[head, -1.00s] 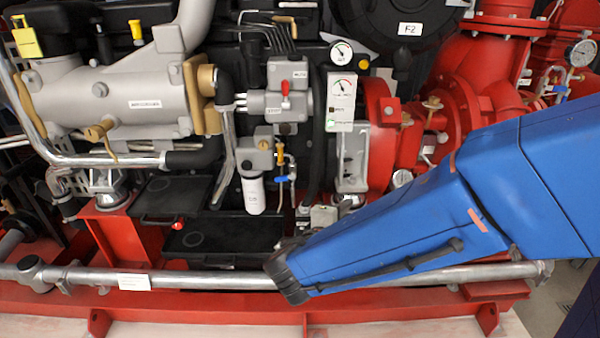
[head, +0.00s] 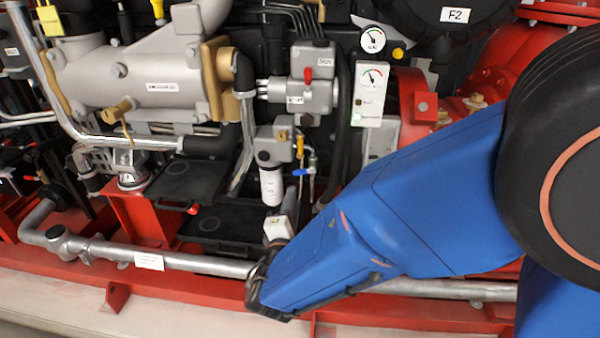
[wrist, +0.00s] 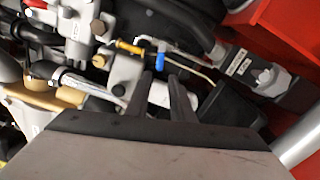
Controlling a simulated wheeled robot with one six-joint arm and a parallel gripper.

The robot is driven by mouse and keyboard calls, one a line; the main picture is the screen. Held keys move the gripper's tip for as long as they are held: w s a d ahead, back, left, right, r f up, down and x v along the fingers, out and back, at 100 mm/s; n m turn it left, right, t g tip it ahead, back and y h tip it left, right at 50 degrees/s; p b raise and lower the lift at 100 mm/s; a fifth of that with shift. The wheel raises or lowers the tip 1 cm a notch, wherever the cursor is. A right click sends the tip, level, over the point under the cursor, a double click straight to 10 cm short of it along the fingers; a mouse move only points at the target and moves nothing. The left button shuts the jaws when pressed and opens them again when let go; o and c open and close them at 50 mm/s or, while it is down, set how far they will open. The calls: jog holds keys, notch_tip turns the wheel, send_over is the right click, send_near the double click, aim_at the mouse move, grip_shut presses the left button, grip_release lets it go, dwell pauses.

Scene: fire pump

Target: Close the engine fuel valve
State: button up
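A small valve with a blue lever (head: 303,171) sits on a thin pipe right of a white filter (head: 271,186); the lever looks roughly level. No readable label shows which is the engine fuel valve. Contact with the lever cannot be told. In the head view the fingers cannot be made out.
A gauge panel (head: 370,93) stands to the right, black trays (head: 225,219) to the left. A long grey pipe (head: 200,264) runs along the red base frame below, with my blue arm over it.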

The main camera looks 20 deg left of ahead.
aim_at(299, 173)
jog(key=x, duration=1.3)
jog(key=shift+d, duration=0.15)
jog(key=shift+r, duration=0.1)
grip_shut()
